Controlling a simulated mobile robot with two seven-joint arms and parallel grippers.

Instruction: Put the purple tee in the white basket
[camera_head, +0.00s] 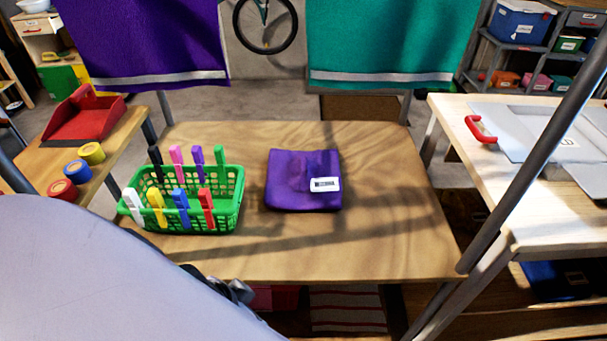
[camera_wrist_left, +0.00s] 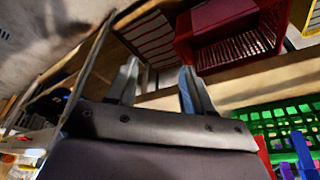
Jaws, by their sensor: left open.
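The purple tee (camera_head: 303,165) lies folded flat on the wooden table, with a small white label on its front right part. I cannot make out a white basket in either view. My left gripper (camera_wrist_left: 158,88) shows in the left wrist view with its two fingers apart and nothing between them. It is low, near the table's front edge, close to the green basket. In the head view my left arm covers the lower left and mostly hides this gripper. My right gripper is not in view.
A green basket (camera_head: 190,218) with several coloured clothespins stands left of the tee. The wooden table (camera_head: 385,215) is clear to the right. Purple (camera_head: 150,40) and teal (camera_head: 380,40) cloths hang behind. A red basket (camera_wrist_left: 235,35) and a striped cloth (camera_head: 347,310) are below the table.

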